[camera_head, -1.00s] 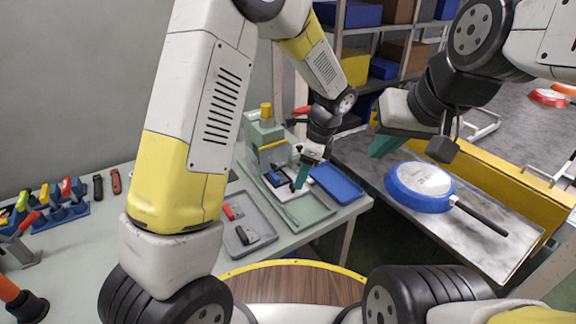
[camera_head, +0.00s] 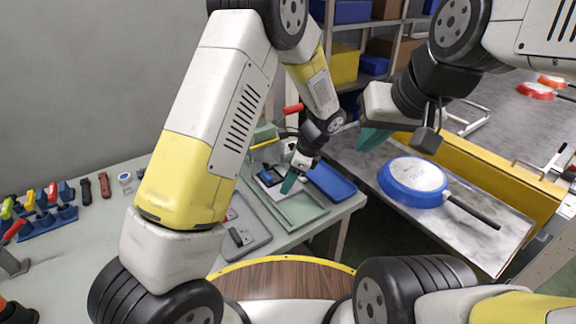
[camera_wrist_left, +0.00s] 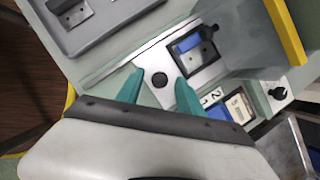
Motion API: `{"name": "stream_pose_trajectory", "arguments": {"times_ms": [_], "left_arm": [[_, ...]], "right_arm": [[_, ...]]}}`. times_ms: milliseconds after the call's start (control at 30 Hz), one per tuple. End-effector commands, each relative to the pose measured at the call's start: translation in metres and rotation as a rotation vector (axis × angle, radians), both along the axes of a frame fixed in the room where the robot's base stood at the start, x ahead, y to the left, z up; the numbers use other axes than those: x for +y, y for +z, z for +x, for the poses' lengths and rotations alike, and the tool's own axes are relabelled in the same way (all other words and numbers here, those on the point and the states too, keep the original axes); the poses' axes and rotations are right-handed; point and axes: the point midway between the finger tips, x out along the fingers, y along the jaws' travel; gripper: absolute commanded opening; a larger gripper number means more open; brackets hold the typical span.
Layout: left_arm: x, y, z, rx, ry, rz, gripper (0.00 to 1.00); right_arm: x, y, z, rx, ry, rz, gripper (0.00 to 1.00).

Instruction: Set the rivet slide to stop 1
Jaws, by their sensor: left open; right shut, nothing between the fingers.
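The green press fixture (camera_head: 268,132) stands on the bench in the head view, partly hidden by my left arm. In the left wrist view a pale metal plate (camera_wrist_left: 207,76) carries a round black knob (camera_wrist_left: 159,79) and small stop numbers 1 and 2 (camera_wrist_left: 213,97). I cannot tell surely which part is the rivet slide. My left gripper (camera_wrist_left: 159,91) is open, its teal fingertips on either side of the black knob; whether they touch it is unclear. It also shows low over the fixture in the head view (camera_head: 290,183). My right gripper (camera_head: 374,138) is shut and empty, up near the pan.
A blue block in a dark frame (camera_wrist_left: 190,42), a cream-labelled blue block (camera_wrist_left: 238,106) and a second black knob (camera_wrist_left: 278,93) lie close by.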

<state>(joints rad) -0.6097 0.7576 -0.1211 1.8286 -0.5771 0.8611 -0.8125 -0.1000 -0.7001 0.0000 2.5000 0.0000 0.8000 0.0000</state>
Motion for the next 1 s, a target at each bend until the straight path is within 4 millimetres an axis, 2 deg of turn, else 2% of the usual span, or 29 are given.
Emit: {"name": "stream_pose_trajectory", "arguments": {"times_ms": [67,300,1000], "left_arm": [[0.0001,0.0001,0.0,0.0,0.0,0.0,0.44],[0.0,0.0003,0.0,0.0,0.0,0.0,0.0],[-0.0004,0.0007,0.0001,-0.001,0.0,-0.001,0.0]], "right_arm": [[0.0,0.0,0.0,0.0,0.0,0.0,0.0],[0.0,-0.0001,0.0001,0.0,0.0,0.0,0.0],[0.0,0.0,0.0,0.0,0.0,0.0,0.0]]}}
